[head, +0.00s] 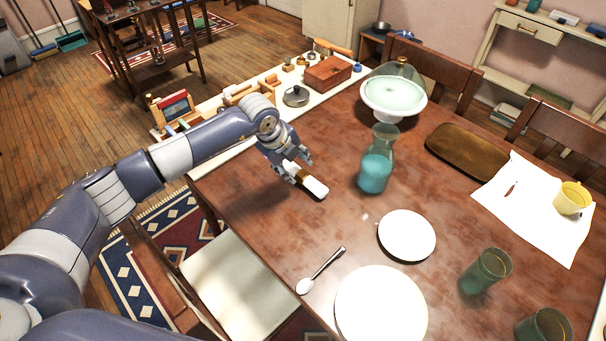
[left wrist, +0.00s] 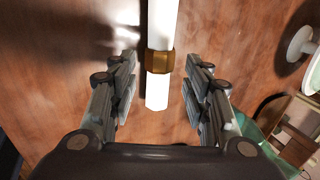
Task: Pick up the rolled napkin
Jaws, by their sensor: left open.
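The rolled napkin (head: 314,187) is a white roll lying on the brown wooden table, just beyond the fingertips of my left gripper (head: 295,170) in the head view. In the left wrist view the napkin (left wrist: 158,92) shows a gold-brown ring around it, and one end lies in the gap between the two fingers of my left gripper (left wrist: 160,95). The fingers are apart, on either side of the napkin, with space visible on both sides. Whether they are level with it is hard to tell. My right gripper is not in view.
A carafe with blue liquid (head: 376,170) stands right of the napkin. A spoon (head: 320,270), a small plate (head: 407,235) and a large plate (head: 381,308) lie nearer. A covered cake stand (head: 393,97) and wooden tray (head: 466,151) stand farther back. Table left of the spoon is clear.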

